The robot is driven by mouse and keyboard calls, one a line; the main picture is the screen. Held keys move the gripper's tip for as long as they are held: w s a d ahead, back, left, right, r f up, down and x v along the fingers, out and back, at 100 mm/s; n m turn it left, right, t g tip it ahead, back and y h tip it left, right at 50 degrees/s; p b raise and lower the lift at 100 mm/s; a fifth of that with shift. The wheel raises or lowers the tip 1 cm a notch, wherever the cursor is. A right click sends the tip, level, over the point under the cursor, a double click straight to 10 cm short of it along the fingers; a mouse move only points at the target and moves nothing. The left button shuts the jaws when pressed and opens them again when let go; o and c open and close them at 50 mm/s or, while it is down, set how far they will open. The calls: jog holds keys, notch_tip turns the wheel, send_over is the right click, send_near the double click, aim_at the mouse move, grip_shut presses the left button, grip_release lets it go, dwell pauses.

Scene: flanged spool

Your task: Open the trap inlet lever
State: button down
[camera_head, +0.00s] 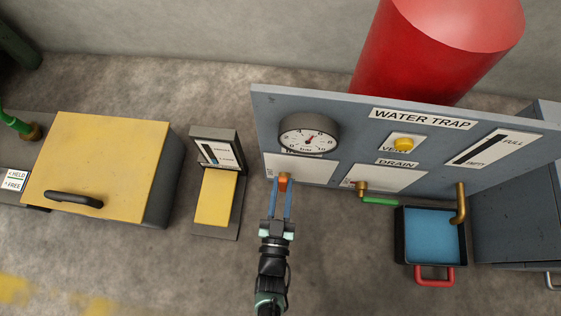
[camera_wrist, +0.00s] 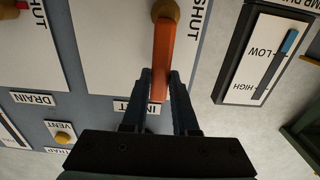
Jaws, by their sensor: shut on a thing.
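The inlet lever (camera_wrist: 163,50) is an orange bar on a brass pivot, mounted on the grey WATER TRAP panel (camera_head: 345,105). In the wrist view it runs from the pivot at top down between my fingers, next to the word SHUT and over a partly covered label starting "IN". My gripper (camera_wrist: 160,82) is shut on the orange lever near its free end. In the head view my gripper (camera_head: 281,190) reaches up to the panel's lower left, where only a bit of the orange lever (camera_head: 284,178) shows.
Right of the lever is a green drain lever (camera_head: 380,201). Above are a round gauge (camera_head: 309,135) and a yellow vent button (camera_head: 403,144). A basin with blue contents (camera_head: 433,236) and red handle stands lower right. A yellow-topped pump unit (camera_head: 216,197) stands close left.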

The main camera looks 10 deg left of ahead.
jog(key=shift+a, duration=0.1)
dwell(0.3)
jog(key=c, duration=0.7)
grip_release()
jog(key=s+p, duration=0.2)
jog(key=s, duration=1.1)
jog(key=shift+p, duration=0.4)
